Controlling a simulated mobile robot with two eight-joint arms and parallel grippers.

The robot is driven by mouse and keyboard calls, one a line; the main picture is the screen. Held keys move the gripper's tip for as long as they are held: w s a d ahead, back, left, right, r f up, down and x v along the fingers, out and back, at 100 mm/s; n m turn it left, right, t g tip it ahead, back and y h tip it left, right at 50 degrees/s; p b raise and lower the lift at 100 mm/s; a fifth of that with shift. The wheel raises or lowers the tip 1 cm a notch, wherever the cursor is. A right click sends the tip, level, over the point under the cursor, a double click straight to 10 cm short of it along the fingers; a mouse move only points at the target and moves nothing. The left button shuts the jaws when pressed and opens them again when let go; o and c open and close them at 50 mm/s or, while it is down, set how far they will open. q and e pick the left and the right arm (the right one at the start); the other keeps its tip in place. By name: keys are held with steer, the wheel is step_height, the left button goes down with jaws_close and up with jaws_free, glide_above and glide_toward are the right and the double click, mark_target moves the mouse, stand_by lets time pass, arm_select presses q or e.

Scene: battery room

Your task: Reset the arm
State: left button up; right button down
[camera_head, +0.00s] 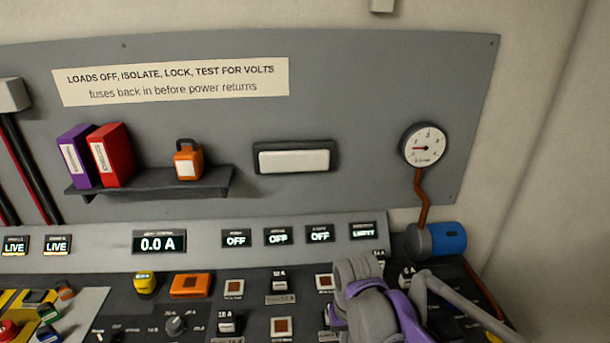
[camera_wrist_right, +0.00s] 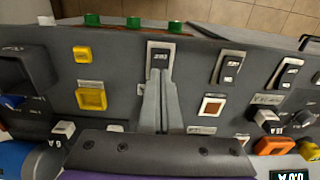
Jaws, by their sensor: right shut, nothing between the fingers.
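My right arm, purple and grey, reaches over the control desk (camera_head: 255,298) from the lower right in the head view; its fingertips are hidden there behind its own links. In the right wrist view my right gripper (camera_wrist_right: 160,88) is shut, with its two grey fingers together and nothing between them. The fingertips lie just below a light-framed black switch (camera_wrist_right: 160,58) in the picture; I cannot tell whether they touch it. My left gripper is in neither view.
Around the fingers are a yellow button (camera_wrist_right: 91,98), another framed switch (camera_wrist_right: 229,68) and a brown square indicator (camera_wrist_right: 212,106). An orange padlock (camera_head: 187,163) and binders (camera_head: 111,155) stand on a shelf. A blue cylinder (camera_head: 450,239) stands right of the desk displays.

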steer(key=s+d+f+t, duration=0.1)
steer(key=s+d+t, duration=0.1)
steer(key=s, duration=0.4)
steer(key=s+d+f+t, duration=0.1)
steer(key=s+d+t, duration=0.2)
steer(key=s, duration=0.4)
steer(key=shift+d+f+t, duration=0.2)
steer(key=shift+d+t, duration=0.1)
steer(key=shift+d, duration=0.45)
